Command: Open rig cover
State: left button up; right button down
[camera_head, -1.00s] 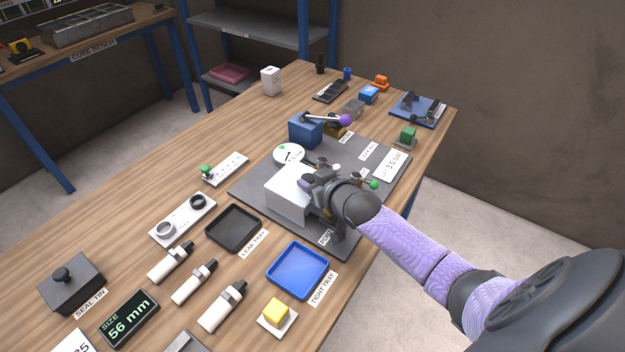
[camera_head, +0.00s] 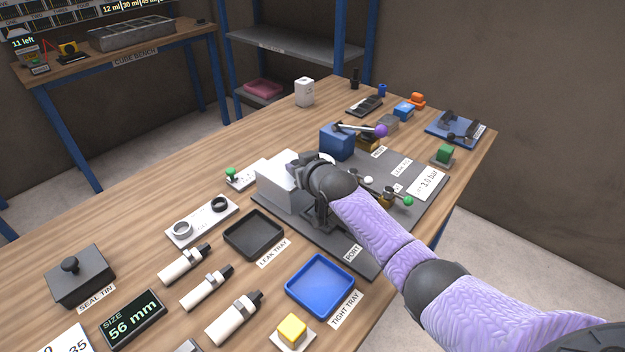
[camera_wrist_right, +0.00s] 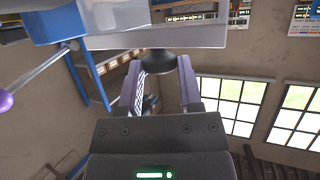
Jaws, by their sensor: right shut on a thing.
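The rig cover, a white box (camera_head: 281,188), is over the left part of the grey rig plate (camera_head: 350,246) in the head view. My right gripper (camera_head: 303,164) is at its upper right side. In the wrist view, my right gripper (camera_wrist_right: 162,92) has its two fingers on either side of a dark round knob (camera_wrist_right: 160,62) on the pale cover panel (camera_wrist_right: 150,38), shut on it. The cover hides the round gauge. I cannot tell whether the cover is clear of the plate. My left gripper is out of view.
A blue block (camera_head: 336,142) with a purple-ended lever (camera_head: 380,131) stands behind the cover. A brass fitting (camera_head: 387,200) and a green ball (camera_head: 408,201) are right of my wrist. The black leak tray (camera_head: 254,234) and blue tight tray (camera_head: 320,286) lie in front.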

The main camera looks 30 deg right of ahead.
jog(key=shift+c, duration=1.3)
grip_release()
jog(key=shift+s+r+p, duration=0.25)
jog(key=shift+s+p, duration=0.1)
jog(key=shift+p, duration=0.15)
jog(key=p+v, duration=0.4)
jog(key=v, duration=0.5)
jog(key=shift+s+f, duration=0.1)
